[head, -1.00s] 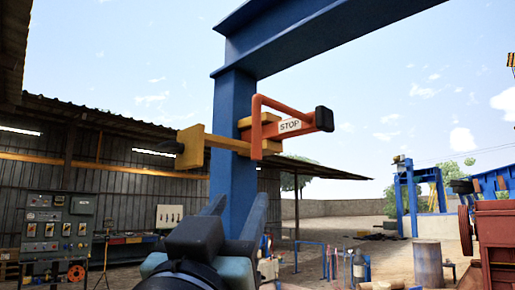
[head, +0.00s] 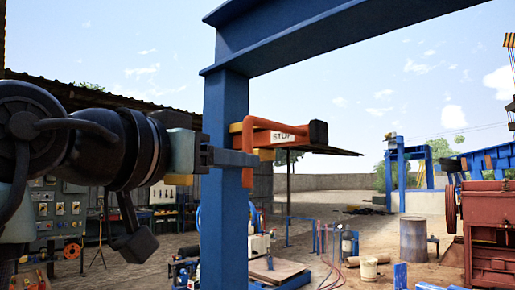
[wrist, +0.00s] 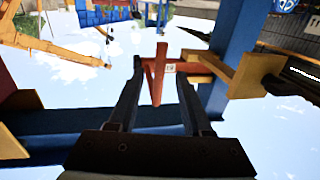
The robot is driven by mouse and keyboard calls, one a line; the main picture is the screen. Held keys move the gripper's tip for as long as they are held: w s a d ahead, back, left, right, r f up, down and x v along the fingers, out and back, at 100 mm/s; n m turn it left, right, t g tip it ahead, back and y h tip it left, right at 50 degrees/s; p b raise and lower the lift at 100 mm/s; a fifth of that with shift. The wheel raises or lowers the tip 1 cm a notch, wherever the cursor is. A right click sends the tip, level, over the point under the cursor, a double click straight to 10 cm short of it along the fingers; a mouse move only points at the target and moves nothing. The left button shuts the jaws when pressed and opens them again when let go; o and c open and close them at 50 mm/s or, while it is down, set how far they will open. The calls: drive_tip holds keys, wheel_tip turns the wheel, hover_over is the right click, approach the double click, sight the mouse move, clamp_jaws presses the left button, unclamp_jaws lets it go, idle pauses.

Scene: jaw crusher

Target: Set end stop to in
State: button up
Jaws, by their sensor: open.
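The end stop (head: 285,136) is an orange bar with a white STOP label and a black end, mounted on the blue column (head: 226,110).
The blue overhead beam (head: 330,35) runs above the stop. A control panel (head: 60,215) and shed stand at left. A red machine (head: 495,225) and a drum (head: 413,238) stand at right. The air right of the stop is clear.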

drive_tip(key=p+x, duration=0.3)
drive_tip(key=x, duration=0.4)
drive_tip(key=shift+w+d+p, duration=0.2)
drive_tip(key=shift+w+p, duration=0.15)
drive_tip(key=shift+p, duration=0.05)
drive_tip(key=shift+c, duration=0.3)
clamp_jaws()
idle(0.7)
